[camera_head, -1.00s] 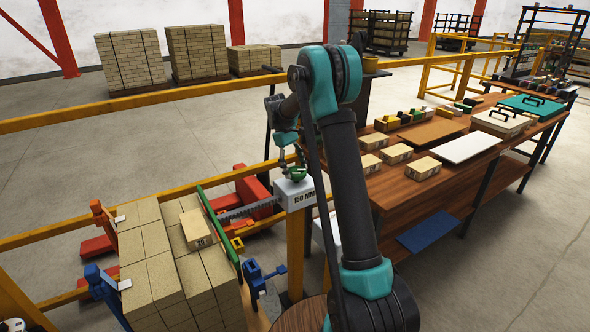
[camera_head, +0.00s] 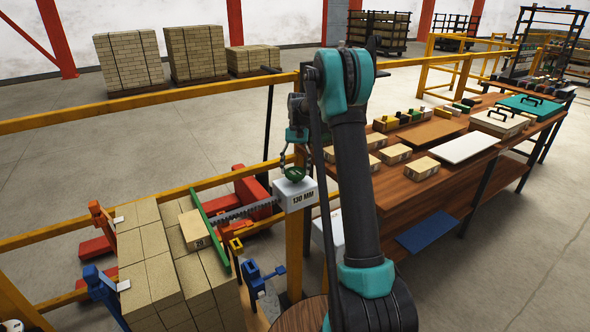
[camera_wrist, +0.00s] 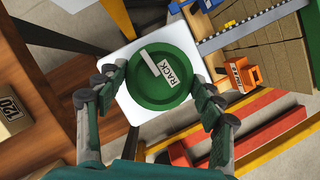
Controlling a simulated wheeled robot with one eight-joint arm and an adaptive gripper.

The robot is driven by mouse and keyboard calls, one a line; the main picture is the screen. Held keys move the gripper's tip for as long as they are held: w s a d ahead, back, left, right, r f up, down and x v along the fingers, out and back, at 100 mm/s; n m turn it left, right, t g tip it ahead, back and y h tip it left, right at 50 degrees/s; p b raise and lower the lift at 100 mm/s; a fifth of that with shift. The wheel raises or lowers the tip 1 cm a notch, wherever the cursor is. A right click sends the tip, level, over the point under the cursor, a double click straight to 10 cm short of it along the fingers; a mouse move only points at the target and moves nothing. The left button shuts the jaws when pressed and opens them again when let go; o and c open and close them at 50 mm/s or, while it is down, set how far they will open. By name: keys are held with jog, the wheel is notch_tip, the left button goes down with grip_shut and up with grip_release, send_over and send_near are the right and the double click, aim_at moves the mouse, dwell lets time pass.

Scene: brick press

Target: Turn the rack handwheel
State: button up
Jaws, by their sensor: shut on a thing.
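The green rack handwheel (camera_wrist: 160,76), labelled RACK, sits on a white box (camera_head: 296,190) whose face reads 130 MM. In the wrist view my gripper (camera_wrist: 161,80) has one finger on each side of the wheel, closed against its rim. In the head view the wheel (camera_head: 295,173) shows under my gripper (camera_head: 294,160). A toothed rack (camera_head: 240,212) runs left from the box to a green plate (camera_head: 211,230) beside the stacked bricks. A loose brick (camera_head: 195,230) marked 20 lies on top of the stack, close to the plate.
A yellow rail (camera_head: 150,115) runs behind the box. A wooden workbench (camera_head: 400,190) with bricks stands to the right. Red and blue clamps (camera_head: 100,285) stand left of the brick stack (camera_head: 155,270). A blue clamp (camera_head: 262,278) stands below the box.

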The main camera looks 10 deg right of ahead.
jog(key=m+y, duration=0.1)
jog(key=m, duration=0.2)
jog(key=m+t+y, duration=0.1)
jog(key=m, duration=0.2)
jog(key=shift+s+d+t, duration=0.1)
jog(key=shift+d+t, duration=0.1)
jog(key=shift+t, duration=0.1)
jog(key=m, duration=0.3)
jog(key=m+t+y, duration=0.1)
jog(key=m, duration=0.1)
jog(key=shift+s+m+t, duration=0.15)
jog(key=shift+m+t, duration=0.15)
jog(key=shift+m, duration=0.1)
jog(key=m+t, duration=0.1)
jog(key=m, duration=0.2)
jog(key=m+t, duration=0.1)
jog(key=m, duration=0.2)
jog(key=shift+s+t, duration=0.15)
jog(key=shift+t, duration=0.15)
jog(key=m, duration=0.3)
jog(key=m+t+h, duration=0.1)
jog(key=m, duration=0.1)
jog(key=shift+s+m+t, duration=0.15)
jog(key=shift+m+t, duration=0.15)
jog(key=shift+m, duration=0.1)
jog(key=o, duration=1.2)
jog(key=shift+c, duration=0.2)
